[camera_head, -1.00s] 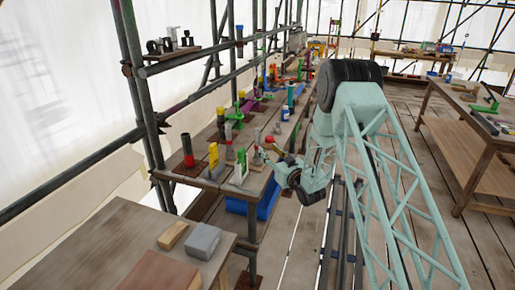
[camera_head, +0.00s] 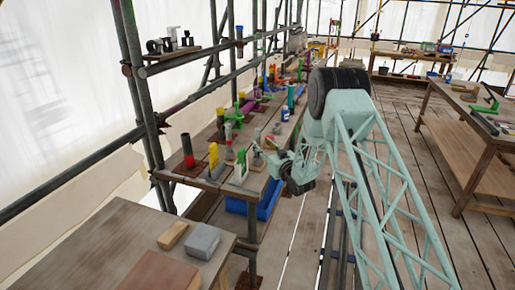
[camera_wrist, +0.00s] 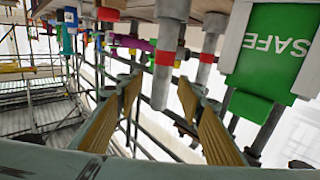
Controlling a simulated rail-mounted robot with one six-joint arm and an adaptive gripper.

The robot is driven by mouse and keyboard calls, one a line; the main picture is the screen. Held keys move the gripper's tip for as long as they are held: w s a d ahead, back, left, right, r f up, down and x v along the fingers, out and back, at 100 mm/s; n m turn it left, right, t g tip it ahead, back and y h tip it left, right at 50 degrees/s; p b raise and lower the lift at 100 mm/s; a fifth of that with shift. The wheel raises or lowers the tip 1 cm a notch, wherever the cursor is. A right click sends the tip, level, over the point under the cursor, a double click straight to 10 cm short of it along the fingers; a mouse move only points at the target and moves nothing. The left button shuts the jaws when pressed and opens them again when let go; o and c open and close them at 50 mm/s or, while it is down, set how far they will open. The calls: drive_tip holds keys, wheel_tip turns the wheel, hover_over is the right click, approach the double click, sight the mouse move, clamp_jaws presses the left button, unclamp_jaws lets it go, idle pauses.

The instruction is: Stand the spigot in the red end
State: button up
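My gripper (camera_head: 266,157) is at the edge of the long plank bench, beside the small upright pieces there. In the wrist view, which looks upside down, its two tan-padded fingers (camera_wrist: 162,95) are apart. A grey spigot-like rod (camera_wrist: 160,88) with a red band reaches down between the fingertips, with no clear contact on either pad. A second grey piece with a red band (camera_wrist: 206,58) stands just right of it. In the head view a dark upright tube with a red end (camera_head: 189,161) stands on the bench, left of my gripper. Its opening is not clear.
A green SAFE sign (camera_wrist: 268,55) is close to the right finger; it shows at the bench's near end (camera_head: 240,168). A yellow piece (camera_head: 213,156) stands between it and the dark tube. A grey block (camera_head: 203,240) lies on the near table.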

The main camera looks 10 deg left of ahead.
sight(259, 141)
drive_tip(key=shift+x, duration=2.55)
drive_tip(key=shift+s+a, duration=0.1)
drive_tip(key=shift+a, duration=0.05)
drive_tip(key=shift+c, duration=0.2)
clamp_jaws()
drive_tip(key=shift+r, duration=0.2)
drive_tip(key=shift+r, duration=4.8)
